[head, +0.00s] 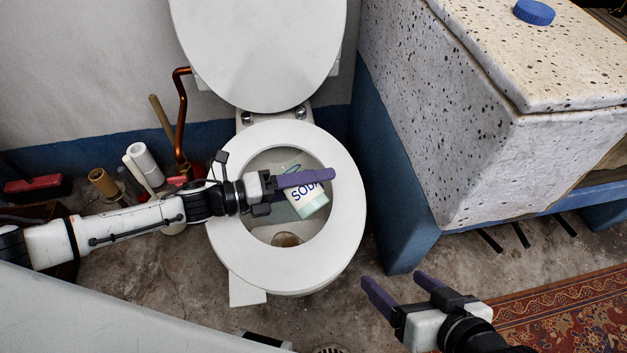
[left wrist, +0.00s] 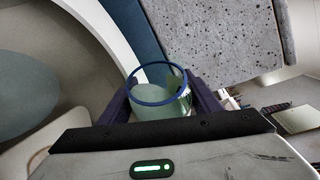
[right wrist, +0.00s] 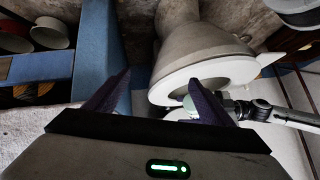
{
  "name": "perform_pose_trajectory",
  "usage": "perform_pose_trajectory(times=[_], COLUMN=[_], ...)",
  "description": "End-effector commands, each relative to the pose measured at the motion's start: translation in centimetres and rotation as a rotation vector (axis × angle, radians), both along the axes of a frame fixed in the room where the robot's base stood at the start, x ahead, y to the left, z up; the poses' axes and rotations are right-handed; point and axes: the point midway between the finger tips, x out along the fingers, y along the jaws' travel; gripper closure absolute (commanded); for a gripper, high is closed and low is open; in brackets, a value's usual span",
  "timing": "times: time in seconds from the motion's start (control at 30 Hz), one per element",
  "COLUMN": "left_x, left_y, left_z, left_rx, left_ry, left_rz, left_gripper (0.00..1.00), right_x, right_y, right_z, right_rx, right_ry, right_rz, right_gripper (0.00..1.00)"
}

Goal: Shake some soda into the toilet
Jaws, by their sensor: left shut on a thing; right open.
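The white toilet (head: 345,215) stands at the middle of the head view with its lid (head: 260,50) raised and its seat down. My left gripper (head: 305,182) is shut on a pale container labelled SODA (head: 313,203) and holds it over the bowl opening, tilted. In the left wrist view the soda container (left wrist: 160,98) shows a blue rim and an open mouth between the fingers. Whether any soda is falling cannot be seen. My right gripper (head: 405,287) is open and empty, in front of the toilet to the right. A blue round cap (head: 534,12) lies on the stone trough.
The speckled stone trough (head: 520,150) stands to the right on a blue base. White and brown rolls (head: 145,160) and a copper pipe (head: 181,120) are left of the toilet. A patterned red rug (head: 560,310) lies at lower right. Bare floor shows between the toilet and rug.

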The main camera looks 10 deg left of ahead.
Motion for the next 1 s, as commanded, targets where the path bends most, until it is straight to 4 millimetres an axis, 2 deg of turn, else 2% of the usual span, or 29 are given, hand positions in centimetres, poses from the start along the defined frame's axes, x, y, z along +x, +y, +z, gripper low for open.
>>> perform_pose_trajectory(times=[0.3, 0.47, 0.6, 1.0], left_x=[0.0, 0.0, 0.1, 0.1], left_y=[0.0, -0.1, -0.1, 0.0], left_z=[0.1, -0.5, -0.5, -0.4], left_rx=[-0.005, -0.074, -0.121, -0.122], left_ry=[0.000, 0.051, 0.088, 0.089], left_rz=[0.000, 0.002, 0.000, -0.001], left_gripper=[0.74, 0.74, 0.74, 0.74], right_x=[0.2, 0.2, 0.4, -0.1], right_y=[0.0, 0.2, 0.4, 0.5], right_z=[0.1, -0.2, 0.5, 0.5], right_rx=[0.000, 0.012, 0.028, 0.033], right_ry=[-0.006, -0.008, -0.025, -0.016], right_rz=[-0.001, -0.001, -0.002, -0.001], right_gripper=[0.24, 0.24, 0.24, 0.24])
